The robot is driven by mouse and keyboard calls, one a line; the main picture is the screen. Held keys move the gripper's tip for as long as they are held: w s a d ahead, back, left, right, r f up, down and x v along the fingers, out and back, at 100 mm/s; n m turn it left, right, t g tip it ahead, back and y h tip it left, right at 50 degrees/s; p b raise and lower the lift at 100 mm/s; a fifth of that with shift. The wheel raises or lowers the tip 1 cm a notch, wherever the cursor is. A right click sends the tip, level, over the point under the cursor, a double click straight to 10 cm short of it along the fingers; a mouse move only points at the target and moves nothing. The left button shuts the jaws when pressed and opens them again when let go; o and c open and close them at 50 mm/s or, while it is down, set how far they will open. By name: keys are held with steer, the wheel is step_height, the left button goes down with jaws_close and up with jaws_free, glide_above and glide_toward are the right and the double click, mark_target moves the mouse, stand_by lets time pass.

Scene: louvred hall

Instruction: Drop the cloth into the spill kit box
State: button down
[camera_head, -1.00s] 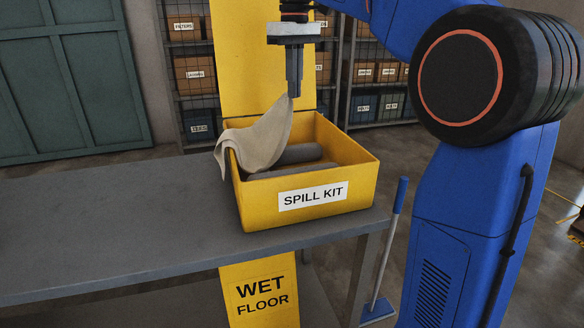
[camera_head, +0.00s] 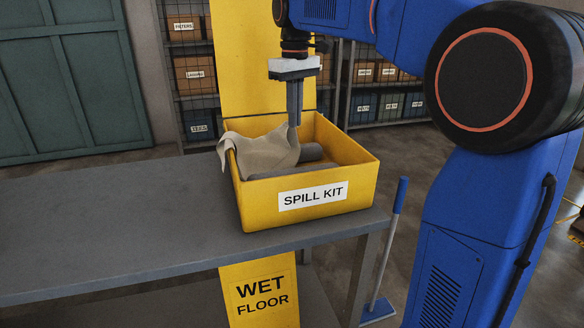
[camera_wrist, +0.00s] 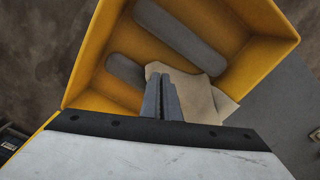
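The beige cloth (camera_head: 262,153) hangs in the left part of the yellow spill kit box (camera_head: 348,196), with one end draped over the box's left wall. My gripper (camera_head: 295,122) points down over the box, its fingers close together at the cloth's upper right end. In the wrist view the gripper (camera_wrist: 162,80) is shut with the cloth (camera_wrist: 198,98) at its fingertips, inside the box's walls (camera_wrist: 85,62). Part of the cloth is hidden behind the fingers and the box's front wall.
Grey rolls (camera_wrist: 180,32) lie in the box. The box stands with its lid (camera_head: 240,60) raised at the right end of a grey table (camera_head: 120,220). A blue-handled broom (camera_head: 392,235) stands beside the table. The table's left part is clear.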

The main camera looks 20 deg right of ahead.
steer(key=c, duration=0.6)
jaws_free()
steer(key=shift+c, duration=0.2)
steer(key=shift+r, duration=2.8)
